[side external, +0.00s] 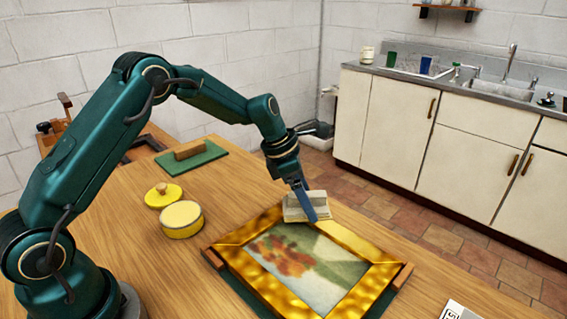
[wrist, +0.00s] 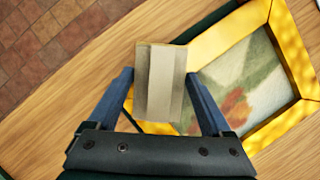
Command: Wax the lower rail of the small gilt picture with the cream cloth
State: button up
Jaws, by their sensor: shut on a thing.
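My gripper (side external: 303,203) is shut on a cream cloth (side external: 294,212), which looks like a squared, block-shaped pad. In the wrist view the cloth (wrist: 160,80) sits between the blue fingers (wrist: 160,98). The gilt picture (side external: 384,276) lies face up on a green mat, with red flowers painted inside its gold frame. The cloth is at the frame's far corner and hides part of it. The frame also shows in the wrist view (wrist: 222,36). I cannot tell whether the cloth touches the gilt, nor which rail is the lower one.
An open yellow tin (side external: 182,220) stands left of the picture, its lid (side external: 163,195) behind it. A wooden-handled block (side external: 188,149) rests on a green pad (side external: 212,154). Wooden blocks (side external: 400,277) sit at the frame's corners. A white printed card (side external: 458,311) lies front right. Bare wood (side external: 130,240) lies left.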

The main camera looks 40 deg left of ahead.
aim_at(365, 244)
jog(key=shift+d+r, duration=0.1)
jog(key=shift+d, duration=2.1)
jog(key=shift+s+d+f, duration=0.1)
jog(key=shift+d+f, duration=0.05)
jog(key=shift+d, duration=2.05)
jog(key=shift+d+f, duration=0.1)
jog(key=shift+d, duration=2.1)
jog(key=shift+d+r, duration=0.15)
jog(key=shift+d, duration=1.1)
jog(key=shift+d+r, duration=0.1)
jog(key=shift+d, duration=1.1)
jog(key=shift+r, duration=3)
jog(key=shift+r, duration=0.15)
jog(key=shift+r, duration=1.35)
